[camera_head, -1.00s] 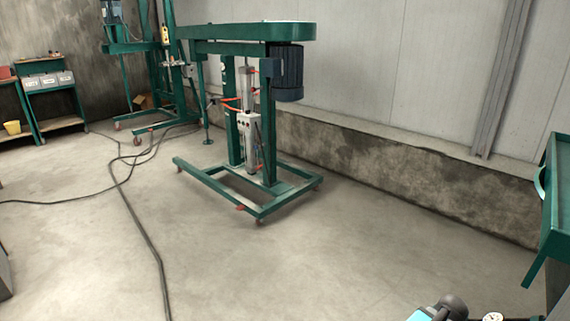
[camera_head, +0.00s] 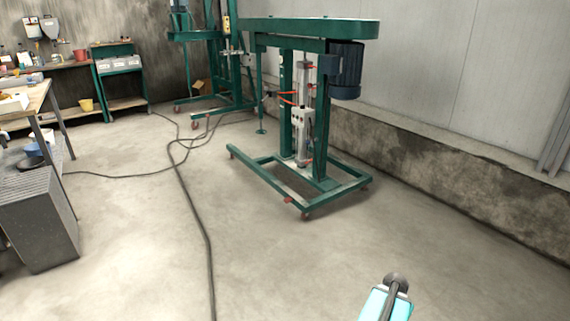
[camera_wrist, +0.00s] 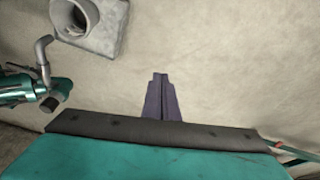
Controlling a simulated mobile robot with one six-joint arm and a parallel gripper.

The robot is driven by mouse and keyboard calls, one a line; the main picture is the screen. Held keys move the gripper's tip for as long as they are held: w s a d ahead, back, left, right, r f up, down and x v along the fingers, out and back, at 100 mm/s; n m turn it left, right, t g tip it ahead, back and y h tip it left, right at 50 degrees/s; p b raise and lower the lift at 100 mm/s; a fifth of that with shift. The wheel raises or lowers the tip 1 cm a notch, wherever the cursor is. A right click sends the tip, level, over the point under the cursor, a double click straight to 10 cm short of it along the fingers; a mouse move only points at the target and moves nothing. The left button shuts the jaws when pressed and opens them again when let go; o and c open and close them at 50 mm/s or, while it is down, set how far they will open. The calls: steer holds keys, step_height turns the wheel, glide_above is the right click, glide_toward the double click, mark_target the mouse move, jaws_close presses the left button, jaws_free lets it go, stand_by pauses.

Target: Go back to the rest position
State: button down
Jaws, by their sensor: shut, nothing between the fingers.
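My gripper (camera_wrist: 160,78) shows in the middle of the wrist view as two dark fingers side by side. They are shut with nothing between them, over a pale, stained surface. A teal and dark part (camera_head: 388,297), which looks like part of my arm, shows at the bottom of the head view. My gripper's fingers cannot be made out there.
A green wheeled machine frame (camera_head: 335,182) stands near the wall. A black cable (camera_head: 205,235) crosses the floor. A grey block (camera_head: 42,222) and a workbench (camera_head: 36,92) are at the left. The wrist view shows a grey block with a round opening (camera_wrist: 98,32). Open floor lies centrally.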

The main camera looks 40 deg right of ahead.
steer(key=w+a+f+n+y+p, duration=0.2)
steer(key=w+a+n+p, duration=0.35)
steer(key=w+a, duration=1.55)
steer(key=w+a+f+n+g+y+p, duration=0.1)
steer(key=a+n, duration=0.2)
steer(key=a, duration=0.5)
steer(key=w+a+n+p, duration=0.2)
steer(key=a, duration=0.6)
steer(key=s+a+n+g+p, duration=0.1)
steer(key=s+a+n+g, duration=0.1)
steer(key=s+a, duration=0.3)
steer(key=s+a+n+g+p, duration=0.2)
steer(key=s+a+n, duration=0.2)
steer(key=a, duration=0.8)
steer(key=shift+s+a+g+p, duration=0.25)
steer(key=shift+s+g+p, duration=0.05)
steer(key=shift+s, duration=0.95)
steer(key=shift+d, duration=0.1)
